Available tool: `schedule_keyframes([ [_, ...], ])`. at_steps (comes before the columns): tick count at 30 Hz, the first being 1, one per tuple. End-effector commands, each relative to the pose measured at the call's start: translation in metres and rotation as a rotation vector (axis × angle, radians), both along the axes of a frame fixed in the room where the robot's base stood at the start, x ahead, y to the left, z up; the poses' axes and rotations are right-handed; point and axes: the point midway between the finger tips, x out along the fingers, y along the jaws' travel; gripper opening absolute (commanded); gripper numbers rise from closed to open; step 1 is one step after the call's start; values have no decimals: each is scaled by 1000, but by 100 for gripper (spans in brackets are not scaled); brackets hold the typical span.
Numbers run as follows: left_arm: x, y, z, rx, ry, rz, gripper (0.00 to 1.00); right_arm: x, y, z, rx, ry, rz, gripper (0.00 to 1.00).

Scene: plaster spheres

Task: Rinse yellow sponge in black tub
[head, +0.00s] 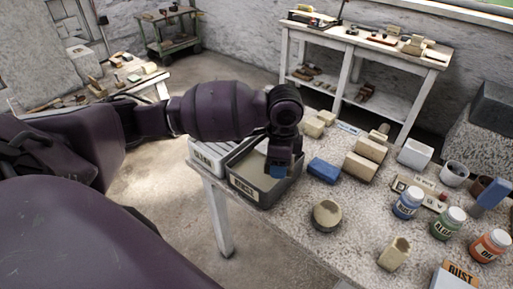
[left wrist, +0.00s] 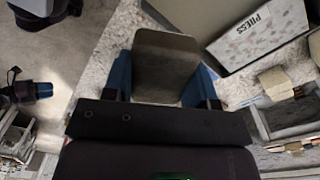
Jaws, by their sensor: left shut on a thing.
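The black tub (head: 264,201) stands at the table's near left edge, with a white lettered label on its front and a greyish inside. My left gripper (head: 278,171) is over the tub's right part, pointing down; its blue fingertips show against the inside. In the left wrist view, my left gripper (left wrist: 160,84) is shut on a dull brownish block with rounded corners, which looks like the yellow sponge (left wrist: 165,62) in shade. In the head view the sponge is hidden by the gripper. I cannot tell whether it touches the tub's contents. My right gripper is not in view.
A white ribbed tray (head: 205,158) adjoins the tub's left side. A blue block (head: 323,170), a round tan pot (head: 327,214) and tan blocks (head: 361,166) lie to the right. Lidded jars (head: 408,204) stand further right. A small bare patch lies around the round pot.

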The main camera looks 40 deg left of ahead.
Motion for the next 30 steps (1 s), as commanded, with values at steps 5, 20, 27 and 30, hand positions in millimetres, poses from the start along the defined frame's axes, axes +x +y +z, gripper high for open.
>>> schedule_keyframes([
  [5,3,10,-2,-1,1,-277,33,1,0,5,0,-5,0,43],
  [20,11,39,-9,-9,-3,-1059,33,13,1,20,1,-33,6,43],
  [27,15,54,-12,-11,-6,-1434,33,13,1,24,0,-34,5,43],
  [30,16,60,-13,-10,-7,-1589,33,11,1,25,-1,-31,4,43],
])
